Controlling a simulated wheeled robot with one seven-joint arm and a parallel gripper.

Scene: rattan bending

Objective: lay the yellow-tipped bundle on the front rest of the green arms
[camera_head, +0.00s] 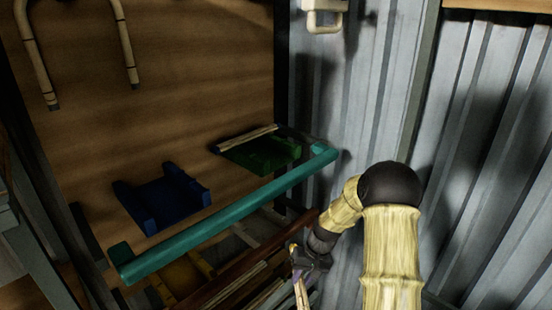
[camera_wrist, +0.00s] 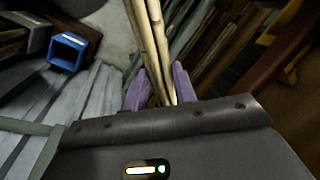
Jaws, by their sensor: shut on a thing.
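The green arms (camera_head: 270,155) stand out from the wooden board, beyond the teal bar. A pale bundle (camera_head: 246,137) lies across their upper left part. My gripper (camera_head: 304,262) is low in the head view, below and right of the green arms and on the near side of the teal bar. In the wrist view its purple fingers (camera_wrist: 161,92) are shut on a bundle of pale rods (camera_wrist: 150,45), which reaches away from the fingers to the top edge. The far end of this bundle is cut off, and I cannot make out a yellow tip.
A teal bar (camera_head: 225,214) crosses in front of the board. Dark blue arms (camera_head: 160,202) stand left of the green ones. Bent rods (camera_head: 128,45) hang above. Corrugated metal wall (camera_head: 340,90) is at right. A blue square frame (camera_wrist: 68,51) shows in the wrist view.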

